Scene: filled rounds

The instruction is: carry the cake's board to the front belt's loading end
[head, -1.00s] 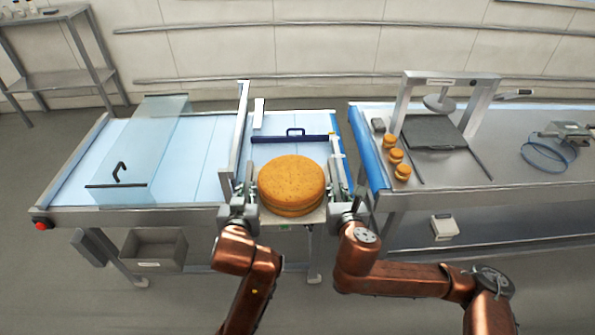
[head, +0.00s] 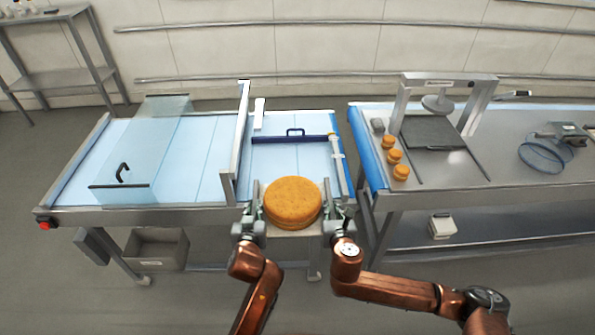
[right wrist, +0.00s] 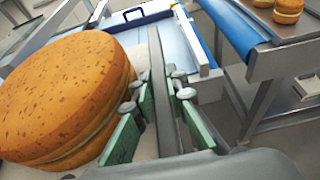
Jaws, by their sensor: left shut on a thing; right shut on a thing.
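The round golden-brown layered cake (head: 292,201) sits on its pale board (head: 294,230), whose front strip shows below it. My left gripper (head: 248,219) is shut on the board's left side. My right gripper (head: 335,217) is shut on its right side. The board is at the near edge of the short belt's end (head: 293,157); I cannot tell whether it touches it. In the right wrist view the cake (right wrist: 65,95) is beside the green-padded fingers (right wrist: 158,120), with a strip of board between. The cake looks level and centred.
A blue-handled bar (head: 295,138) crosses the belt behind the cake. An upright frame (head: 236,145) and a clear cover (head: 145,150) stand left. The right table (head: 450,170) holds several small cakes (head: 395,157) and a press. A grey bin (head: 155,250) is below.

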